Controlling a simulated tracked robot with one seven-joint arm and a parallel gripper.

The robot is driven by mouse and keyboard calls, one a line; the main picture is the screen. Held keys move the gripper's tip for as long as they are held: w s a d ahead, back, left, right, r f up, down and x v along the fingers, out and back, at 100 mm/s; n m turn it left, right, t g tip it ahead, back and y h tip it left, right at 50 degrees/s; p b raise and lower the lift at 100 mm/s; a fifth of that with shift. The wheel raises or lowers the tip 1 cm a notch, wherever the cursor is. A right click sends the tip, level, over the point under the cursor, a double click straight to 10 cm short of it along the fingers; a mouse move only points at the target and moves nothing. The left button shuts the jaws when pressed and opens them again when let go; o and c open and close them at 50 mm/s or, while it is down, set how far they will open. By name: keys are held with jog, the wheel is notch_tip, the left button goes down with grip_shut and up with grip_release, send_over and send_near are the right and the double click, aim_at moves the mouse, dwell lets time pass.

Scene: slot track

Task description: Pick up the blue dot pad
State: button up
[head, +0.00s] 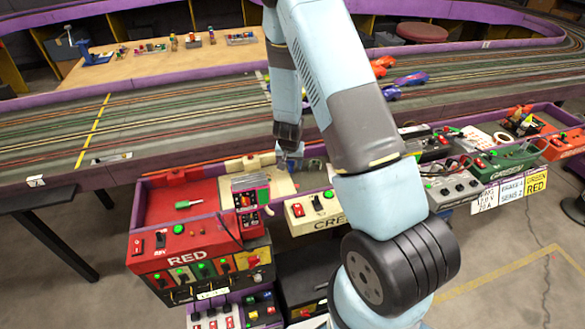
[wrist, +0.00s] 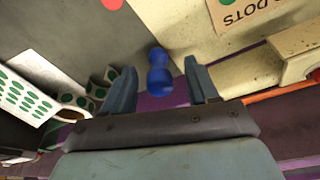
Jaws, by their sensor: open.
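In the wrist view, a small glossy blue piece (wrist: 159,78), the only blue thing there, has a rounded top and a narrow waist. I take it for the blue dot pad, though it looks more like a knob than a flat pad. My gripper (wrist: 159,66) is open, with one finger on each side of the blue piece and gaps showing on both sides. I cannot tell its depth between the fingers. In the head view my gripper (head: 290,155) is low over the cream section of the console, and the blue piece cannot be made out there.
A white sheet with green dots (wrist: 25,98) lies at the left in the wrist view. A card marked DOTS (wrist: 245,12) is at upper right, near a cream block (wrist: 292,50). The red control box (head: 185,235) stands left of my gripper. The slot track (head: 170,115) runs behind.

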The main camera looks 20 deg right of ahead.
jog(key=shift+x, duration=0.95)
jog(key=shift+c, duration=0.2)
grip_shut()
